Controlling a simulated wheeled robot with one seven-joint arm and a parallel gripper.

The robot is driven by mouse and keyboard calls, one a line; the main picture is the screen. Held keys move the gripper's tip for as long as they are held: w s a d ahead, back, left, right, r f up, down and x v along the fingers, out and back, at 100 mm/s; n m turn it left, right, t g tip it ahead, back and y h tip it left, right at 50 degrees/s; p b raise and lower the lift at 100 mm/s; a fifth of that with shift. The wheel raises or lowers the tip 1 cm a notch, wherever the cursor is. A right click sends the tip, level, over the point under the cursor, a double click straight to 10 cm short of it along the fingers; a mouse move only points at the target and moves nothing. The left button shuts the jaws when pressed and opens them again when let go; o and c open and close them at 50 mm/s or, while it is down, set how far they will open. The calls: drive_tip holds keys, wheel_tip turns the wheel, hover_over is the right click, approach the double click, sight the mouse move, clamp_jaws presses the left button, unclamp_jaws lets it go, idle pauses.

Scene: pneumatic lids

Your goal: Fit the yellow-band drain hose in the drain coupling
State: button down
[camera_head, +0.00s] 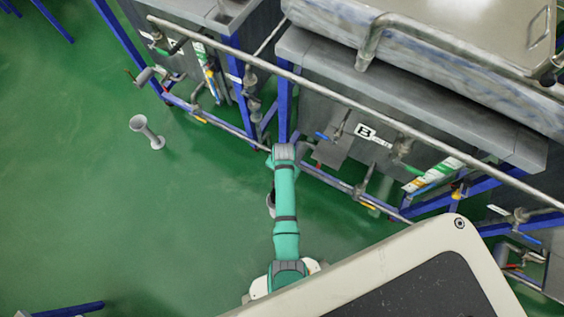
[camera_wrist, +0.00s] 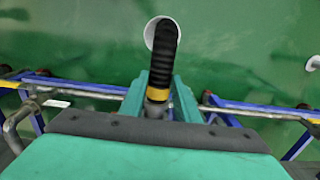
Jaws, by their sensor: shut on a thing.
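My gripper (camera_wrist: 159,88) is shut on the drain hose (camera_wrist: 163,60), a black ribbed hose with a yellow band (camera_wrist: 157,95) between the teal fingers. The hose's far end lies in front of the opening of a round white rim (camera_wrist: 149,34). I cannot tell whether it is inside that opening or above it, nor whether the rim is the drain coupling. In the head view my teal arm reaches up to the blue frame beside the tank marked B (camera_head: 365,131). The fingers and the hose cannot be made out there.
A white flared stand (camera_head: 147,131) is on the green floor at left. Another pale round piece (camera_head: 270,204) is partly hidden by my arm. Grey tanks, blue frames and a long pipe (camera_head: 330,95) line the far side. Open floor lies at left.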

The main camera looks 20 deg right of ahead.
drive_tip(key=shift+w+d, duration=0.5)
drive_tip(key=shift+d, duration=0.1)
drive_tip(key=c, duration=1.3)
unclamp_jaws()
drive_tip(key=shift+o, duration=0.2)
wheel_tip(320, 180, up, 11)
drive_tip(key=shift+f, duration=0.15)
